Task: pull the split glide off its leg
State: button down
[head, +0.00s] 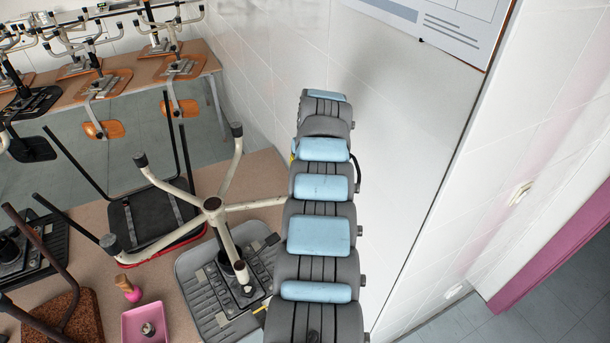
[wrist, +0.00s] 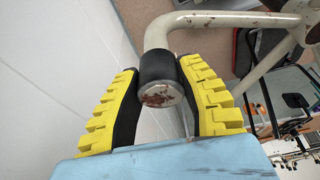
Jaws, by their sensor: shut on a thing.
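The upturned chair's pale star base (head: 212,204) stands in the middle of the head view, legs spread and tipped with dark glides. One leg (head: 255,204) runs right and disappears behind my arm, which hides its tip and my gripper there. In the wrist view this bent cream leg (wrist: 160,36) ends in a black glide (wrist: 157,68) with a worn, rust-stained round end face. My gripper (wrist: 159,66) has its yellow fingers with black pads on both sides of the glide, shut on it. The glide is still around the leg end. I cannot make out a split.
A pink tray (head: 131,329) with a small dark-and-pale piece (head: 148,329) in it lies at the bottom. A pink-ended tool (head: 129,289) is beside it. Other upturned chairs stand left and on the back table (head: 142,76). A white tiled wall (head: 272,45) is close behind.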

jog(key=c, duration=1.6)
grip_release()
grip_shut()
jog(key=shift+r, duration=0.2)
jog(key=shift+r, duration=1.95)
